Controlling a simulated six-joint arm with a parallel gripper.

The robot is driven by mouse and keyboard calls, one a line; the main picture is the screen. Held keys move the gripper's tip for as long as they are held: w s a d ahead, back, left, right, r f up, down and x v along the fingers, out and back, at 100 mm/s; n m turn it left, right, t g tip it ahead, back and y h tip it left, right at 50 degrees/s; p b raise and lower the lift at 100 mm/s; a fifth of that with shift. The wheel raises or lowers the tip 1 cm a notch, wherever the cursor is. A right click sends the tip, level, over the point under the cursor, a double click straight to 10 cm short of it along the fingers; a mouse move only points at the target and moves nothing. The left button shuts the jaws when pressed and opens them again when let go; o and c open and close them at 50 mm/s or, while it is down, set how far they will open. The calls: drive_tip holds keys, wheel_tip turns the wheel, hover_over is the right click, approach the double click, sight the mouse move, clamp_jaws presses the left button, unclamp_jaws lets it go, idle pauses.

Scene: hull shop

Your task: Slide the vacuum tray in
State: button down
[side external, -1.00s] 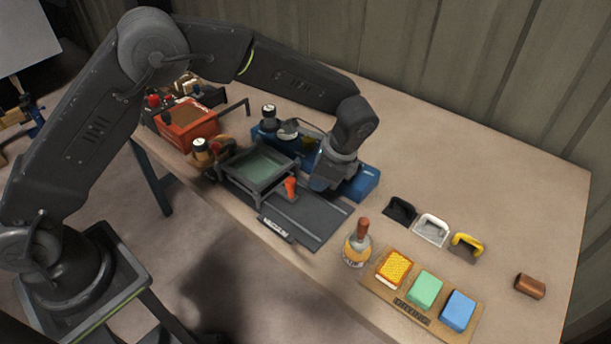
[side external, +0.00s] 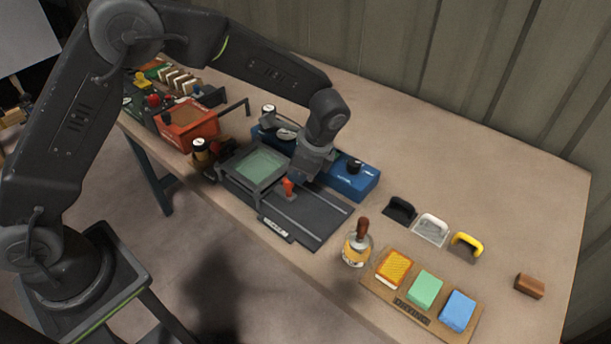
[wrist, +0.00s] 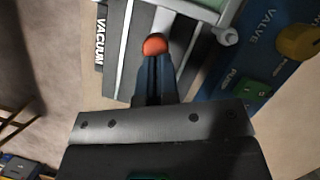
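The vacuum tray (side external: 232,181) is a dark square frame with a pale green sheet inside. It sits at the left end of a dark railed base (side external: 318,222) marked VACUUM. An upright orange handle (side external: 288,187) stands at the tray's right side. My gripper (side external: 298,180) is low over the base, just right of and behind the handle. In the wrist view, my dark fingers (wrist: 155,75) are close together, with the orange handle top (wrist: 155,44) right at their tips. They look shut; contact with the handle is unclear. The handle's lower part is hidden there.
A blue valve box (side external: 352,180) stands close behind the base. A wooden-handled bottle (side external: 356,246) and a board of sponges (side external: 410,318) are to the right.

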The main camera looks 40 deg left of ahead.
drive_tip(key=shift+s+a+f, duration=0.1)
drive_tip(key=shift+a+f, duration=0.1)
drive_tip(key=shift+f, duration=0.05)
drive_tip(key=shift+d, duration=0.35)
drive_tip(key=w+d, duration=0.1)
drive_tip(key=d, duration=0.1)
drive_tip(key=shift+w+d+r, duration=0.2)
drive_tip(key=shift+w+d, duration=0.2)
drive_tip(key=w+d+f+v, duration=0.1)
drive_tip(key=d+v, duration=0.1)
drive_tip(key=v, duration=0.9)
drive_tip(key=x, duration=1)
drive_tip(key=shift+s+a+f, duration=0.1)
drive_tip(key=shift+s+a, duration=0.25)
drive_tip(key=shift+a, duration=0.15)
drive_tip(key=shift+s+a, duration=0.25)
drive_tip(key=shift+a, duration=0.25)
drive_tip(key=shift+s+a, duration=0.25)
drive_tip(key=shift+a, duration=0.25)
drive_tip(key=shift+s+a, duration=0.35)
drive_tip(key=shift+a, duration=0.25)
drive_tip(key=shift+a, duration=0.1)
